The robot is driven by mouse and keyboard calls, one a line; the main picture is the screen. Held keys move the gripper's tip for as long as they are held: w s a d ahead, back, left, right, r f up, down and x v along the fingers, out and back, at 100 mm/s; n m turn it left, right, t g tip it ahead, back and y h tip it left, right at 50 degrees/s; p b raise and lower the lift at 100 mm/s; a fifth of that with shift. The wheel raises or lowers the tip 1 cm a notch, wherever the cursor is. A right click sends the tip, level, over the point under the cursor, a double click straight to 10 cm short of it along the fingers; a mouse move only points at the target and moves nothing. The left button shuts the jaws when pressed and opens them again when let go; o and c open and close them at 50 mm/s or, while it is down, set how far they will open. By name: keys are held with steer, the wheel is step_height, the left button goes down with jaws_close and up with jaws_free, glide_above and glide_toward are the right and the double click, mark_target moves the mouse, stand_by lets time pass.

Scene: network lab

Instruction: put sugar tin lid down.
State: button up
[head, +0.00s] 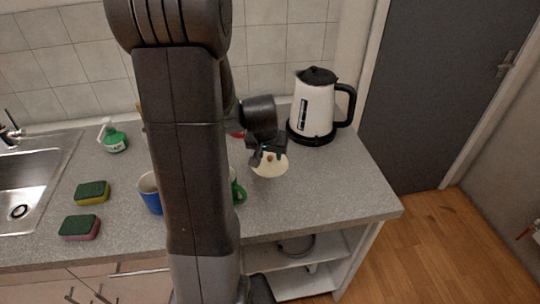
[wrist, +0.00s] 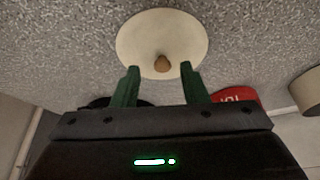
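The sugar tin lid (head: 270,170) is a cream disc with a small brown knob. In the head view it is at the right part of the grey counter, in front of the kettle. In the wrist view the lid (wrist: 135,40) appears flat against the counter, knob toward me. My gripper (head: 266,156) is just over the lid. In the wrist view its green fingers (wrist: 161,72) stand apart, one on each side of the knob, with gaps and no visible contact. The sugar tin is not clearly identifiable; my arm hides part of the counter.
The white kettle (head: 312,108) stands behind the lid. A green mug (head: 238,190) and a blue mug (head: 151,194) are left of it, partly behind my arm. A red object (wrist: 232,97) and a cream object (wrist: 309,90) show in the wrist view. Counter right of the lid is clear.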

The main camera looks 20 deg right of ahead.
steer(key=v, duration=1)
steer(key=shift+r, duration=0.15)
steer(key=shift+s, duration=0.1)
steer(key=x, duration=1.2)
steer(key=shift+a+f, duration=0.1)
steer(key=shift+f, duration=0.1)
steer(key=shift+r, duration=0.2)
